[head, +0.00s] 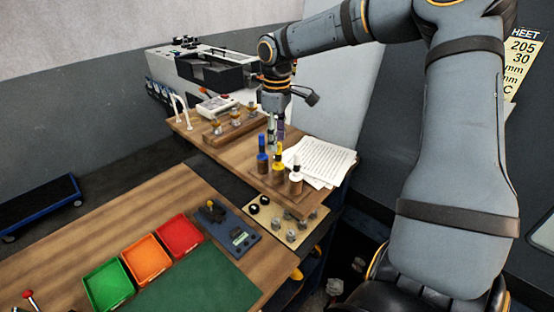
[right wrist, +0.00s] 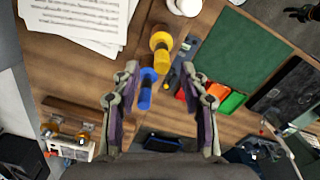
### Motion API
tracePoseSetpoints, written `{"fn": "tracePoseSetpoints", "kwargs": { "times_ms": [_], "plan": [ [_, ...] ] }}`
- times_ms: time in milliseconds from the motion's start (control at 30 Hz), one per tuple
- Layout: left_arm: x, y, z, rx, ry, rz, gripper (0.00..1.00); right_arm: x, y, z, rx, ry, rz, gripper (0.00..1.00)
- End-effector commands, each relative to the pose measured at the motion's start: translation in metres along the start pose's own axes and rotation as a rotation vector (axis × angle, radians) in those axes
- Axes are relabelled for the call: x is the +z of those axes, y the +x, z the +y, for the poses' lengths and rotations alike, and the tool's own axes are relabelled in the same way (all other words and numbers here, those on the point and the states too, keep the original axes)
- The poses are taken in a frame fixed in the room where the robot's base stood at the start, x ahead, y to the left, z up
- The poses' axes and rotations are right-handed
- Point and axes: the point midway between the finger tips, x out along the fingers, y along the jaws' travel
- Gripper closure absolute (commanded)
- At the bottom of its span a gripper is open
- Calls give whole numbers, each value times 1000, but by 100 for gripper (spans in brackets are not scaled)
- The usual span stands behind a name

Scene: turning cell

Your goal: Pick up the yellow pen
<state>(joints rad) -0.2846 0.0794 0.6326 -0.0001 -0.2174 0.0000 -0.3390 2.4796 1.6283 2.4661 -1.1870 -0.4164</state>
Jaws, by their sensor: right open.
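The yellow pen (head: 278,157) stands upright between a blue one (head: 262,162) and a white one (head: 296,175) on a wooden board. My right gripper (head: 275,138) is open and empty, pointing down just above the yellow and blue pens; its fingers partly cover the top of the yellow one. In the right wrist view, the yellow pen (right wrist: 160,47) lies beyond the open fingertips (right wrist: 162,72), and the blue pen (right wrist: 147,88) shows between the fingers, nearer the left one. My left gripper is not in view.
Printed papers (head: 318,160) lie right of the pens. A wooden rack with brass-coloured parts (head: 235,125) stands behind. Green, orange and red bins (head: 178,236), a dark blue device (head: 228,230) and a green mat (head: 200,285) are on the front table.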

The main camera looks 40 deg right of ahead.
Motion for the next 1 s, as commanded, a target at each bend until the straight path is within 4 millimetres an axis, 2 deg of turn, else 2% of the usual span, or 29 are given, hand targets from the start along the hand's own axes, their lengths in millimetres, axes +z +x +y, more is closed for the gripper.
{"fn": "tracePoseSetpoints", "kwargs": {
  "times_ms": [33,200,333,433,767,1000],
  "plan": [
    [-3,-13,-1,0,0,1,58,2,3,-3,-6,0,-2,56],
    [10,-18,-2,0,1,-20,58,2,27,-2,-2,1,-1,56],
    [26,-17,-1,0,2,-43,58,2,30,-2,0,1,1,56],
    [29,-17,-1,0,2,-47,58,2,30,-2,0,1,1,56],
    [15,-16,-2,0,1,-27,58,2,30,-1,0,1,1,100],
    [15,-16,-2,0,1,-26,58,1,29,-1,1,1,1,100]
  ]
}}
